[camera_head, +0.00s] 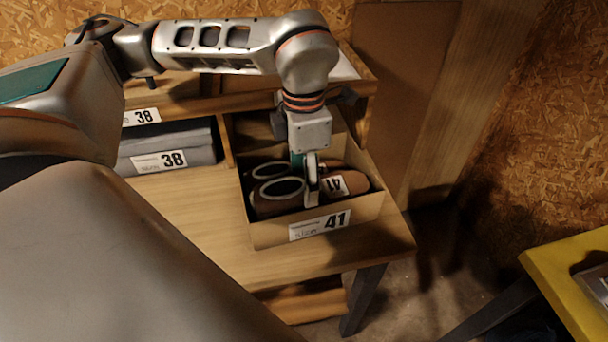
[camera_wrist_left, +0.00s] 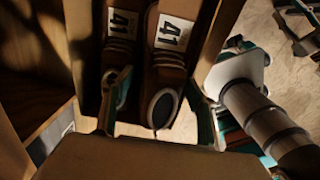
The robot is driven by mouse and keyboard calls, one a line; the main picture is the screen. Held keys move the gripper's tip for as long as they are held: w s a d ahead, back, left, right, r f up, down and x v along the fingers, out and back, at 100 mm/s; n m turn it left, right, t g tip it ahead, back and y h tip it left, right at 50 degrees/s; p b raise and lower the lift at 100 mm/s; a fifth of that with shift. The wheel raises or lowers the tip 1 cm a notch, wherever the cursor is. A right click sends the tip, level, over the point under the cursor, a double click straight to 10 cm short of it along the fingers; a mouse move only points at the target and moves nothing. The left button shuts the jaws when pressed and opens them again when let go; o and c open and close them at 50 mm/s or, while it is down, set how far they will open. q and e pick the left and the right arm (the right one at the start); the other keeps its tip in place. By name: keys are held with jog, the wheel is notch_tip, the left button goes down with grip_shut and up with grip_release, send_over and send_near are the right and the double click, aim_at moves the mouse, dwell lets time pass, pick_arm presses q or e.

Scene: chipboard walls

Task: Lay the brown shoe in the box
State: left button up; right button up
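The open cardboard box (camera_head: 362,213), labelled 41, stands on the wooden table. Two brown shoes lie side by side in it. One brown shoe (camera_head: 354,181) has a 41 tag and also shows in the left wrist view (camera_wrist_left: 167,77). The other shoe (camera_wrist_left: 118,55), also tagged 41, lies left of it in that view. My left gripper (camera_head: 306,182) points down into the box. In the left wrist view its fingers (camera_wrist_left: 160,110) stand apart, on either side of the tagged shoe's heel end, with gaps visible. My right gripper is not in view.
Grey boxes labelled 38 (camera_head: 172,150) sit in the shelf compartment left of the box, behind a wooden divider (camera_head: 224,140). The bare wooden tabletop (camera_head: 190,205) lies in front. A yellow table (camera_head: 566,275) stands at the lower right. Chipboard walls close the back.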

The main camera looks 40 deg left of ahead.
pick_arm(q)
jog(key=shift+r, duration=0.1)
jog(key=shift+r, duration=0.35)
notch_tip(320, 180, up, 11)
dwell(0.4)
dwell(0.6)
